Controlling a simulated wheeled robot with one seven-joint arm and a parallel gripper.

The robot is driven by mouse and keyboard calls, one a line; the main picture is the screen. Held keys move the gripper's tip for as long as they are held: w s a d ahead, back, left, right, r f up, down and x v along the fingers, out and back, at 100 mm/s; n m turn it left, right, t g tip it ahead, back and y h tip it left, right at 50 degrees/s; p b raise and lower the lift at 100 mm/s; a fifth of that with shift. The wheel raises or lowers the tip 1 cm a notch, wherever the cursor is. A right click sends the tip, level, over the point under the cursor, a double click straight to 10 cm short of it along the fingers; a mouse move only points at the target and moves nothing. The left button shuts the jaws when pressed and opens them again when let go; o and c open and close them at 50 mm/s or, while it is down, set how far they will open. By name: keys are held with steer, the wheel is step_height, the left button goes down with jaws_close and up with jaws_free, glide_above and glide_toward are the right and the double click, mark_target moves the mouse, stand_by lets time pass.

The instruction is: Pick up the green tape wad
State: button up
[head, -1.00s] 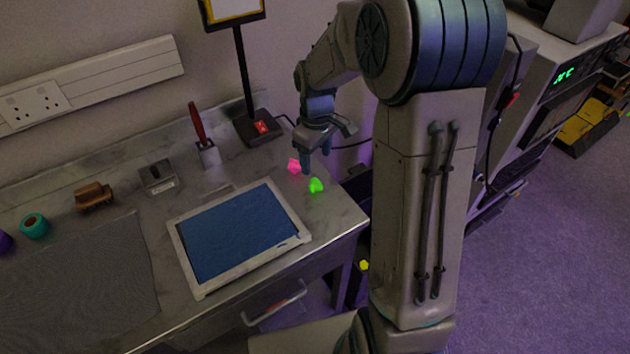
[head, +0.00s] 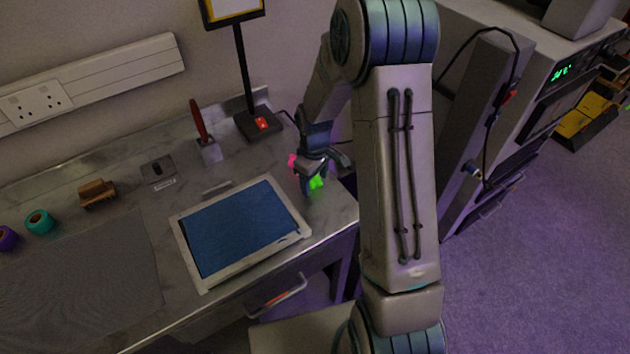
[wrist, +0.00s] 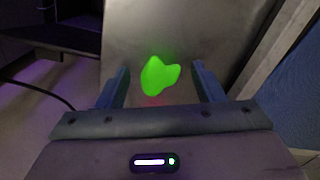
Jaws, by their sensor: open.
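The green tape wad (head: 316,182) lies on the metal bench near its right edge, to the right of the blue-panelled tray. In the wrist view the green tape wad (wrist: 159,76) is a bright, lumpy piece lying ahead of and between the two fingers. My gripper (head: 312,185) is open, low over the bench at the wad, and partly covers it in the head view. The fingers of my gripper also show in the wrist view (wrist: 162,88), apart on either side with nothing held. I cannot tell the exact height of the fingertips.
A pink wad (head: 292,160) lies just behind my gripper, partly hidden. The white-framed tray (head: 187,247) is close on the left. A lamp-like stand (head: 243,75) rises at the back.

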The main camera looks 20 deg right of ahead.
steer(key=c, duration=1.1)
steer(key=shift+o, duration=0.2)
steer(key=shift+r, duration=0.15)
